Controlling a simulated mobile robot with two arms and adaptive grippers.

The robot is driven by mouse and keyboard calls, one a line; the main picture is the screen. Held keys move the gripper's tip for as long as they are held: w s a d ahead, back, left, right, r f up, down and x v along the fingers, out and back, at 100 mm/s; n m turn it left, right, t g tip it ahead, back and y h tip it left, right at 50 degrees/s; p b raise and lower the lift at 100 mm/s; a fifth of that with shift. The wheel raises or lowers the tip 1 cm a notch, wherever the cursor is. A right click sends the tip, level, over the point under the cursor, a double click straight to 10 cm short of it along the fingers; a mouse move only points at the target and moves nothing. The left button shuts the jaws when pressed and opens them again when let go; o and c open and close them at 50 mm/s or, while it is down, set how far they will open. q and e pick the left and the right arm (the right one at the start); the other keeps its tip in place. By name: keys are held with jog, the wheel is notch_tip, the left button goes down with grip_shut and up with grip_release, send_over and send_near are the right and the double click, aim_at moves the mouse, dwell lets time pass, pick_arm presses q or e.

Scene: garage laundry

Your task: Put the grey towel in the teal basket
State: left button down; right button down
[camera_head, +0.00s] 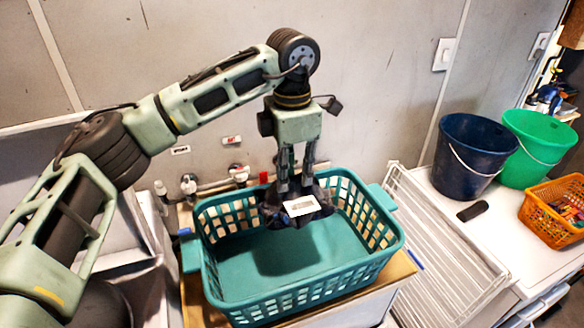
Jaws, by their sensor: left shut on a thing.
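The grey towel (318,200) shows as a dark, bunched bundle with a white label on its front. My left gripper (295,183) points down and is shut on the towel from above. The teal basket (225,290) stands upright below it, with open lattice sides and an empty-looking floor. The towel hangs over the basket's opening, toward its far side, and a dark shadow lies on the floor beneath it. I cannot tell whether its lower edge is below the rim. My right gripper is not in view.
The basket stands on a wooden-edged top (390,277). A white wire rack (440,255) is to its right. Further right are a dark blue bucket (470,160), a green bucket (538,145) and an orange basket (552,222). Taps (189,185) and the wall are close behind.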

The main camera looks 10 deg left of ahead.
pick_arm(q)
jog(key=shift+f+b, duration=2.45)
jog(key=shift+f, duration=1.35)
jog(key=c, duration=1.6)
grip_release()
jog(key=shift+r+p, duration=2.75)
jog(key=shift+r, duration=1.8)
